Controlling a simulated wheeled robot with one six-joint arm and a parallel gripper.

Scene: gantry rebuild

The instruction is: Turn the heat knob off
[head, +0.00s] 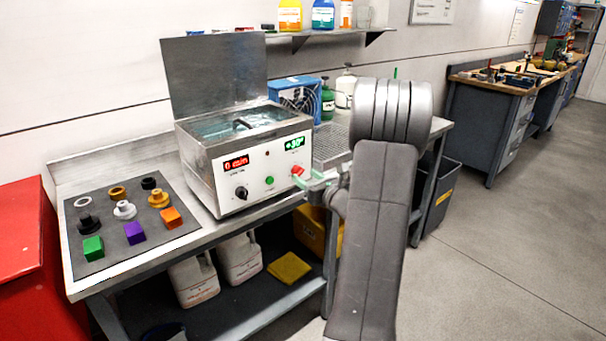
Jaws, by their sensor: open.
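A metal bath (205,170) with its lid raised stands on the bench, its white control panel facing me. A red knob (298,169) sits at the panel's right, under a green-lit display (295,144). A black knob (241,193) sits at lower left under a red-lit display (236,163), with a green button (270,180) between them. I cannot read the knob labels, so which knob is heat is not certain. My gripper (305,180) is open, its pale green fingers at the red knob. I cannot tell whether they touch it; my arm hides part of the wrist.
A dark mat (125,247) with coloured blocks and rings lies on the bench at left. A red cabinet (22,255) stands at far left. A blue fan unit (295,95) and bottles stand behind the bath. Jugs (240,258) sit below. The floor at right is clear.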

